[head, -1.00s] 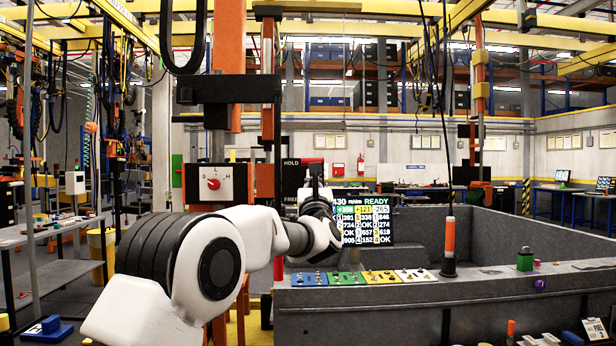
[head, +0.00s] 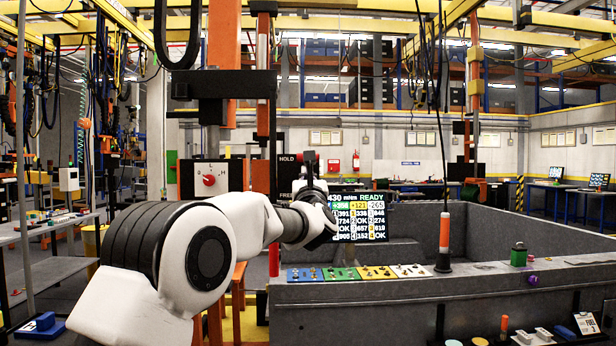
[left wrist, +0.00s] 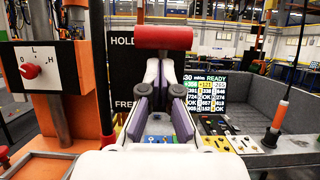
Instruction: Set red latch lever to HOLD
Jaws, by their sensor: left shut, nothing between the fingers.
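The red latch lever handle (left wrist: 163,37) is a horizontal red bar beside the black plate (left wrist: 122,70) marked HOLD above and FREE below. The bar is level with the HOLD word. It shows small in the head view (head: 309,156), right of HOLD. My left gripper (left wrist: 161,66) is shut and empty, its fingers pointing up just under the bar in the left wrist view. Whether the fingertips touch the bar cannot be told. In the head view my left gripper (head: 312,180) is partly hidden by its own wrist. My right gripper is not in view.
A white dial panel with a red knob (left wrist: 30,71) stands left of the plate. A screen (head: 362,222) reading READY stands behind my gripper. A grey bin wall (head: 470,290) with coloured switch plates (head: 382,273) lies to the right. Orange posts stand close on the left.

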